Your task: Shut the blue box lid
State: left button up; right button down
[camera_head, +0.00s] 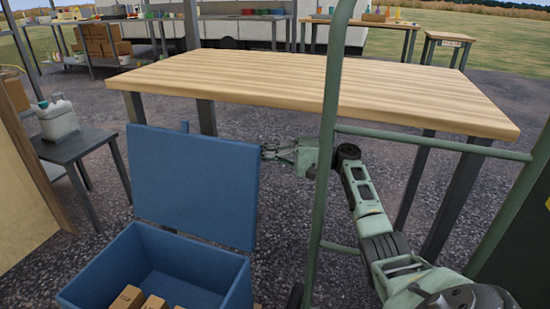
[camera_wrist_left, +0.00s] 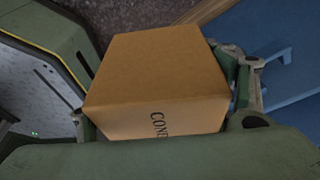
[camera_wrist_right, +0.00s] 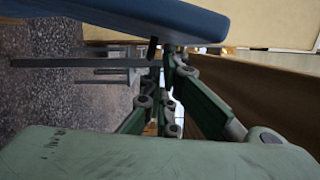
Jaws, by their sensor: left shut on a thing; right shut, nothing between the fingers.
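The blue box (camera_head: 240,287) stands at the lower left of the head view, with small cardboard boxes (camera_head: 153,303) inside. Its blue lid (camera_head: 195,185) stands open, raised at the box's back side. My right gripper (camera_head: 268,152) is shut and empty, with its tips at the lid's right edge; contact is unclear. In the right wrist view the lid (camera_wrist_right: 140,14) crosses the top, close to the finger tips (camera_wrist_right: 165,48). My left gripper (camera_wrist_left: 170,105) shows only in its wrist view, shut on a cardboard box (camera_wrist_left: 150,80) with partly hidden print.
A wooden table (camera_head: 320,85) stands behind the lid. A small dark table (camera_head: 75,147) with a white jug (camera_head: 57,118) is at the left. Green frame posts (camera_head: 328,130), apparently mine, cross the head view. Gravel lies between.

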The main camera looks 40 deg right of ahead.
aim_at(244, 159)
pick_arm(q)
jog(key=shift+f+b, duration=0.35)
jog(key=shift+f, duration=0.15)
pick_arm(e)
jog(key=a, duration=0.2)
jog(key=w+a, duration=0.1)
jog(key=a, duration=0.1)
jog(key=shift+w, duration=0.2)
jog(key=shift+s+a+r, duration=0.1)
jog(key=shift+s+a, duration=0.15)
jog(key=shift+a, duration=0.2)
jog(key=shift+s+a+r, duration=0.1)
jog(key=shift+s+a, duration=0.15)
jog(key=shift+a, duration=0.2)
